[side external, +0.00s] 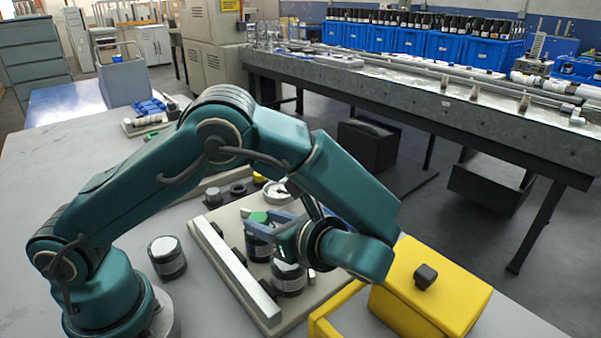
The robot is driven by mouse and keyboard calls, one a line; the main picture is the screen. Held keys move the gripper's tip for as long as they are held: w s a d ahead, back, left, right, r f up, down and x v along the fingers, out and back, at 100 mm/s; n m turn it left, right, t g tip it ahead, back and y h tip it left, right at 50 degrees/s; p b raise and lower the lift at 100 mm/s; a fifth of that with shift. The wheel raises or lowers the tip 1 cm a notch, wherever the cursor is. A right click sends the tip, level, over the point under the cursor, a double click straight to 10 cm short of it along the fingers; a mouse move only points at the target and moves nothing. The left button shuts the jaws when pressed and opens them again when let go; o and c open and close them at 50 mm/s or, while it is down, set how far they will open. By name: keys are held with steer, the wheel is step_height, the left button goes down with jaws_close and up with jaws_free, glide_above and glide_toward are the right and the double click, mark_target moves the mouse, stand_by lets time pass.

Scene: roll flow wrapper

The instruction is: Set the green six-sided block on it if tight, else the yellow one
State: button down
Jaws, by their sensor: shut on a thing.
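My gripper (268,222) reaches over the pale tray, its fingers closed around a small green block (259,216). The green block is just above or on the top of a dark jar (260,247); I cannot tell whether they touch. The fingers hide much of that jar's top. A second dark jar (288,280) with a pale lid stands in front of it. A third jar (166,258) with a pale lid stands outside the tray, at left. A yellow piece (259,178) lies at the tray's far side, partly hidden by my arm.
The pale tray (222,276) has a raised light bar along its left side. Dark round parts (238,188) sit at its far end. A yellow box (432,290) with a dark knob stands at right. The grey table is clear at front left.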

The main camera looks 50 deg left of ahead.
steer(key=shift+c, duration=2.1)
jaws_free()
